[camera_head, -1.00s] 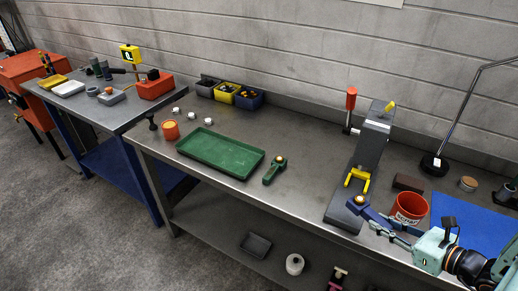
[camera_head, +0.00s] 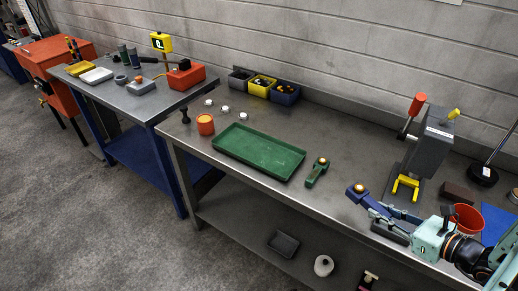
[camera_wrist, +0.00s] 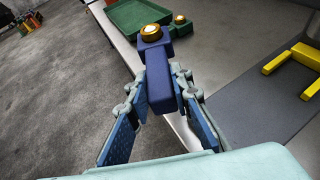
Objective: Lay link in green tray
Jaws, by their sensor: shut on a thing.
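The link is a dark blue bar (camera_wrist: 160,82) with a brass-coloured round boss at its far end. My gripper (camera_wrist: 160,95) is shut on it, with a finger on each side, in the wrist view. In the head view the blue link (camera_head: 360,194) points left from my gripper (camera_head: 388,213), above the bench's front edge. The green tray (camera_head: 258,152) lies on the bench to the left, empty; its near part also shows in the wrist view (camera_wrist: 135,18). A green link (camera_head: 317,173) with a brass boss lies just right of the tray.
A red bucket (camera_head: 467,217) is behind my wrist. Small bins (camera_head: 262,86), white pieces and an orange cup (camera_head: 205,124) lie around the tray. Bench between green link and press is clear.

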